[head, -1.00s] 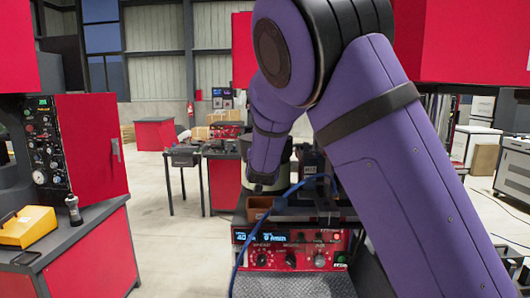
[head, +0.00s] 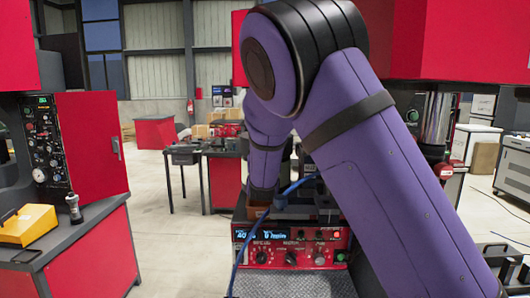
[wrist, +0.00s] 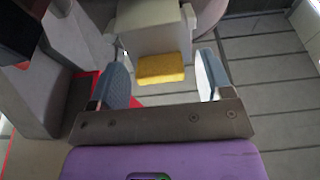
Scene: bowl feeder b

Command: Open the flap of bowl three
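In the wrist view my gripper (wrist: 163,65) is open, with its two blue-grey fingers wide apart. A yellow flap-like piece (wrist: 162,69) shows between the fingers, at the lower edge of a light grey box-shaped part (wrist: 150,30). Gaps show between it and both fingers, and I cannot tell how far beyond the fingertips it lies. Whether this piece is the flap of bowl three is not clear. In the head view my purple arm hides the gripper and most of the feeder behind it.
A red control unit (head: 292,246) with a lit display and knobs stands below my arm. A blue cable (head: 240,250) hangs across its left side. A red bench (head: 95,260) with a yellow case (head: 27,226) is at left. Open floor (head: 180,255) lies between.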

